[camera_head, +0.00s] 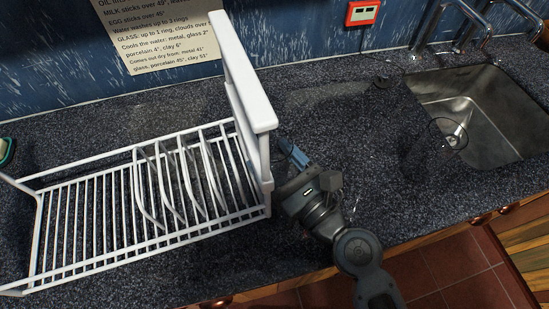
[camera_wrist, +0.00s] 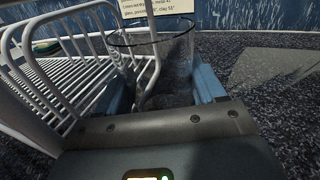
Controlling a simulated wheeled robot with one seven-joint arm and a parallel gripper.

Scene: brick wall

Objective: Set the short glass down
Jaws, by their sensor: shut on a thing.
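My gripper (camera_wrist: 162,88) is shut on a clear glass (camera_wrist: 180,62), with one blue finger on each side of it. The dark ring of its rim shows upright above the fingers. Its base is hidden or too faint to tell whether it touches the counter. In the head view my gripper (camera_head: 290,152) is just right of the white dish rack's raised end (camera_head: 245,80), which hides much of the held glass. Another clear glass (camera_head: 447,136) appears by the sink's near left edge.
The white wire dish rack (camera_head: 60,240) stands on the dark speckled counter (camera_head: 340,130), close to my gripper's left. A steel sink (camera_head: 490,115) with taps is at the right. A red-framed device (camera_head: 362,13) and a printed notice (camera_head: 160,30) are on the blue wall.

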